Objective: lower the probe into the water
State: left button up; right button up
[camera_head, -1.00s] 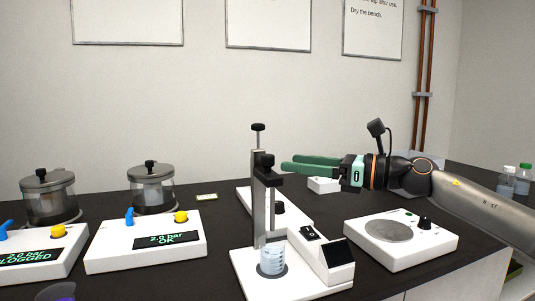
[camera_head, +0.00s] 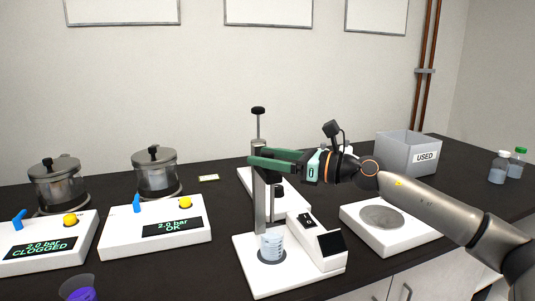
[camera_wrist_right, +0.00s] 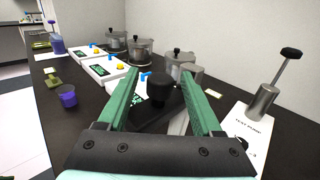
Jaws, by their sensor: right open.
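The probe stand has a grey upright post (camera_head: 259,205) on a white base (camera_head: 250,275) with a small display box (camera_head: 325,243). A clear beaker of water (camera_head: 271,247) stands on this base. My right gripper (camera_head: 251,160) is at the top of the stand with its green fingers apart. In the right wrist view a black knob (camera_wrist_right: 161,88) on a black arm lies between the open fingers, with no clear grip on it. The probe is hard to make out behind the post and fingers. My left gripper is out of view.
A pump with a tall black-topped handle (camera_head: 258,111) stands just behind. A round-plated white device (camera_head: 382,217) and a grey USED bin (camera_head: 409,155) are at right. Two pressure units, reading CLOGGED (camera_head: 40,246) and OK (camera_head: 172,227), are at left.

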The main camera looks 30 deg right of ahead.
grip_shut()
dwell(0.4)
dwell(0.9)
